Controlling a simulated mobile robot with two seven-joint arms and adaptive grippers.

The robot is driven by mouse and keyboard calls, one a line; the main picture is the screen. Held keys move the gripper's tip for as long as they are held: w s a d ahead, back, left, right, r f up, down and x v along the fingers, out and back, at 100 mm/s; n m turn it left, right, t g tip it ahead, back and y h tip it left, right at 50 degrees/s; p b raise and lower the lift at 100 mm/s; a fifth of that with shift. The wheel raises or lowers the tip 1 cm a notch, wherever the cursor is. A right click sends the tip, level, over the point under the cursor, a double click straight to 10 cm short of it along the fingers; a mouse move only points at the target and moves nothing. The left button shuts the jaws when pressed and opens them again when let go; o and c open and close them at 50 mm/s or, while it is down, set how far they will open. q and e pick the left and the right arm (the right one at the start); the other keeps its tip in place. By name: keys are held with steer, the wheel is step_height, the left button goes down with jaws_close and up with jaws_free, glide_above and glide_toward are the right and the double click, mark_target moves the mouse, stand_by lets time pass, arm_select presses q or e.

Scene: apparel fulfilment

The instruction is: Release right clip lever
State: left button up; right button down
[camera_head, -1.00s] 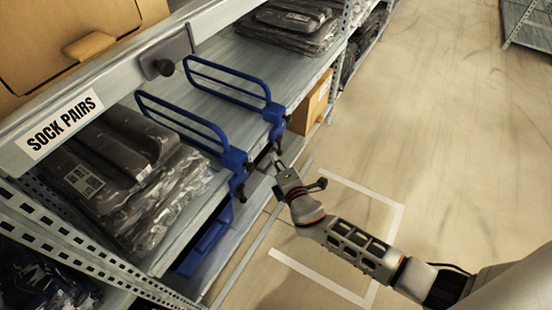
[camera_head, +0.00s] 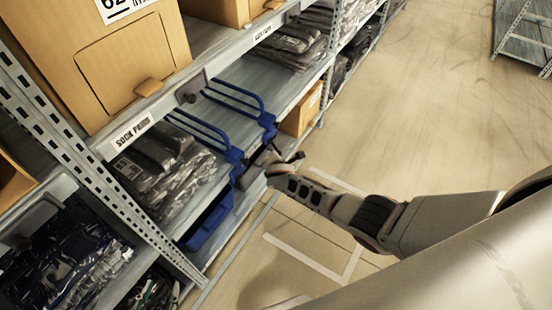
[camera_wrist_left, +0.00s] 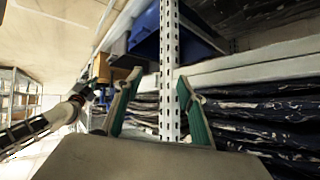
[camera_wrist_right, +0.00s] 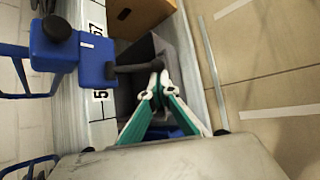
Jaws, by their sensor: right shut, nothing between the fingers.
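The right clip (camera_head: 267,121) is a blue clamp with a looped divider, fixed on the shelf's front edge. In the right wrist view this blue clip (camera_wrist_right: 78,52) has a black lever (camera_wrist_right: 140,68) sticking out to the right. My right gripper (camera_wrist_right: 158,92) is shut and empty, its green-padded fingertips at the lever's outer end. I cannot tell whether they touch. In the head view its arm comes in from the right. The left clip (camera_head: 236,158) is a similar blue clamp nearer to me. My left gripper (camera_wrist_left: 158,88) is open and empty in the left wrist view.
A perforated shelf post (camera_wrist_left: 170,70) stands beyond my left gripper's fingers, beside bagged dark garments (camera_wrist_left: 245,115). A blue bin (camera_head: 208,222) hangs below the shelf. A cardboard box (camera_head: 303,112) sits right of the clips. The aisle floor (camera_head: 410,90) is clear.

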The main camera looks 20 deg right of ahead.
arm_select(q)
steer(key=shift+s+d+r+p, duration=0.4)
steer(key=shift+d+r+p, duration=0.05)
steer(key=shift+p, duration=0.45)
arm_select(e)
step_height(320, 180, up, 2)
steer(key=shift+r+n+g+h, duration=0.1)
steer(key=shift+n+g+h, duration=0.4)
steer(key=shift+g, duration=0.4)
arm_select(q)
steer(key=shift+w+r, duration=0.1)
